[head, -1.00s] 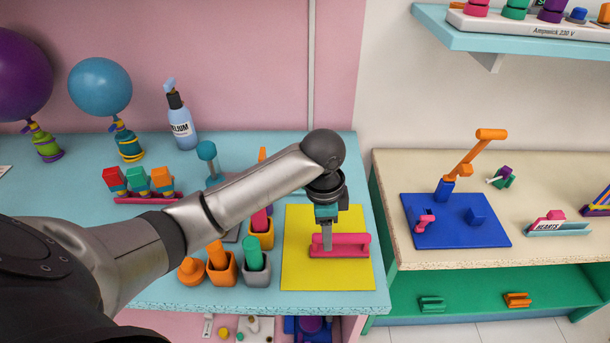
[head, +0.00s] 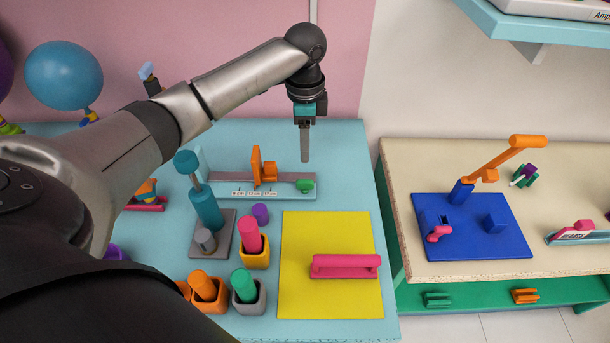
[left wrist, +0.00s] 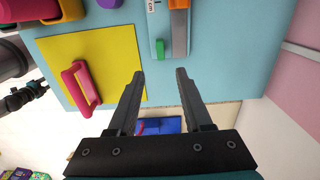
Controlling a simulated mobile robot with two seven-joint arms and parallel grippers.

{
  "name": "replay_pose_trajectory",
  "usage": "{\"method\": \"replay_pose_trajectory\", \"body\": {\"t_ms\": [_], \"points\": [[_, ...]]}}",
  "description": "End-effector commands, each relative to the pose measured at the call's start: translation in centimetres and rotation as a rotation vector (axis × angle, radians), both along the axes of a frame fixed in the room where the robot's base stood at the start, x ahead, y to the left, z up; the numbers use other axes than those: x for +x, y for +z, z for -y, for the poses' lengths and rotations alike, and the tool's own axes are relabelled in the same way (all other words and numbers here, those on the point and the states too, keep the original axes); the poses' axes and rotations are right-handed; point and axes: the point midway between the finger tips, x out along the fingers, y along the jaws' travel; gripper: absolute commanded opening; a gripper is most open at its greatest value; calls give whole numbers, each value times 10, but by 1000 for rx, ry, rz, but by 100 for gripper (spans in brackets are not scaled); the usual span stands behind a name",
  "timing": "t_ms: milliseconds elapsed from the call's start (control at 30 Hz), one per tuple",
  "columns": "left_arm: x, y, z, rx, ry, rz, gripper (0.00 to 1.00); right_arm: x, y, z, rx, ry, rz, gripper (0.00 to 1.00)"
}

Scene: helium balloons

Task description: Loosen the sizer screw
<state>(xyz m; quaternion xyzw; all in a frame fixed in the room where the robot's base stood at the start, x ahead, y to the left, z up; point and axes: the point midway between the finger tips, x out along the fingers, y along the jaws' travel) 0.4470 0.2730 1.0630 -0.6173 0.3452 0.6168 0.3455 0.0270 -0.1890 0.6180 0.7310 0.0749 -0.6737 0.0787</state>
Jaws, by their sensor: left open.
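The sizer (head: 215,189) stands at the back of the blue bench in the head view, with a grey rail, an orange upright slider (head: 264,168) and a label strip marked in cm. A green knob, likely its screw (head: 305,186), sits at the rail's right end. My left gripper (head: 305,160) hangs pointing down above and behind that end, apart from it. In the left wrist view the two fingers (left wrist: 160,74) are spread with nothing between them. The green knob (left wrist: 160,48) shows just beyond the fingertips. My right gripper is not seen.
A pink handled block (head: 345,266) lies on a yellow mat (head: 310,235). A blue pump-like device (head: 206,208) and cups with coloured pegs (head: 252,250) stand left of the mat. A second table (head: 420,165) with a blue plate is at right, across a gap.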

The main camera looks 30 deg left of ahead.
Motion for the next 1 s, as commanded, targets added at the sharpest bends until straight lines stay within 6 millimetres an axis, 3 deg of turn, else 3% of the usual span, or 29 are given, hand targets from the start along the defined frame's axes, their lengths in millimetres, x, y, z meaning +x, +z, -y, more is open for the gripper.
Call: {"method": "replay_pose_trajectory", "body": {"t_ms": [100,300,500,700,1000], "points": [[-1,-29,0,1,-1,-6,50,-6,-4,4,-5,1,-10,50],[-1,-73,0,1,-1,-4,50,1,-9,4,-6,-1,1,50],[-1,-106,0,1,0,-2,50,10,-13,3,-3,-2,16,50],[0,-122,0,1,0,0,50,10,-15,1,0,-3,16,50],[0,-124,0,1,-1,0,50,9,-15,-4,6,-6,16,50]]}}
